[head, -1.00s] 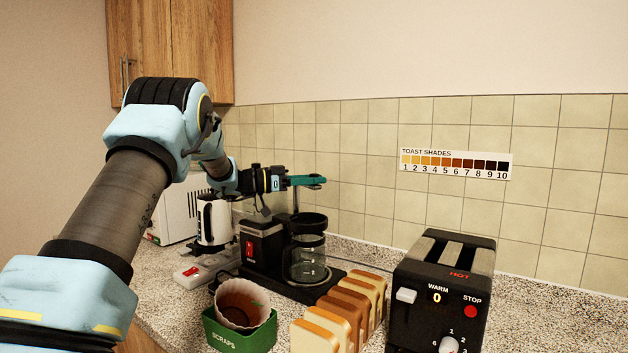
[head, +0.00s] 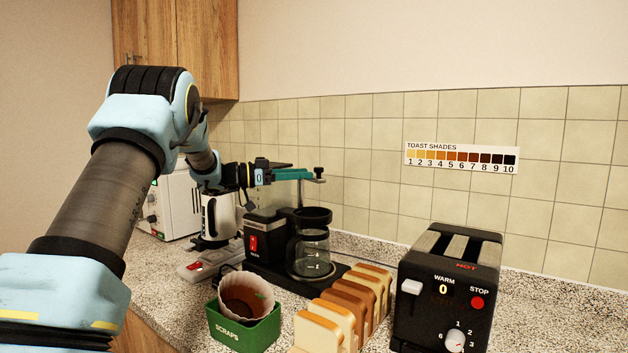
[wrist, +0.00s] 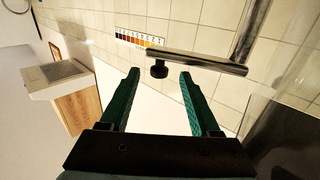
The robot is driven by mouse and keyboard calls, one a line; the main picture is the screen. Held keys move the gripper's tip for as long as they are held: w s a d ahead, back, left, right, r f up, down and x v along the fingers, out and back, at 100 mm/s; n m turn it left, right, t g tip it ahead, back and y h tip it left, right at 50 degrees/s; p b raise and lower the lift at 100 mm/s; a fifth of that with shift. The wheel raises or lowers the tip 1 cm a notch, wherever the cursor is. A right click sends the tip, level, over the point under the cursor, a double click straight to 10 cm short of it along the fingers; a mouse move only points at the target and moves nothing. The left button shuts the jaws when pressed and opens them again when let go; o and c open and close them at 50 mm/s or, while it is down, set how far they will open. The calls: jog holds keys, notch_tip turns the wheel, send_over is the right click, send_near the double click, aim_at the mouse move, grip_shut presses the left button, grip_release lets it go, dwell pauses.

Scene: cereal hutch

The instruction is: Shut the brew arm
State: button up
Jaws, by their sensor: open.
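The coffee maker (head: 266,240) stands on the counter with its glass carafe (head: 310,255) under a dark round top. The brew arm shows in the wrist view as a grey metal bar (wrist: 200,62) with a black knob (wrist: 159,70) under its end. In the head view the knob end (head: 319,174) shows just past my fingertips, above the carafe; the rest of the bar is mostly hidden. My gripper (head: 302,174) has teal fingers and is open and empty. In the wrist view my gripper (wrist: 159,76) has the knob in line with the gap between its fingertips; contact cannot be told.
A white kettle (head: 219,220) and a microwave (head: 178,205) stand left of the coffee maker. In front are a green scraps bin (head: 243,330), a row of bread slices (head: 345,310) and a black toaster (head: 447,290). The space above the toaster is clear.

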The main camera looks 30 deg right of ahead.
jog(key=a, duration=0.2)
jog(key=w+a+b, duration=0.1)
jog(key=a, duration=0.2)
jog(key=shift+a, duration=0.25)
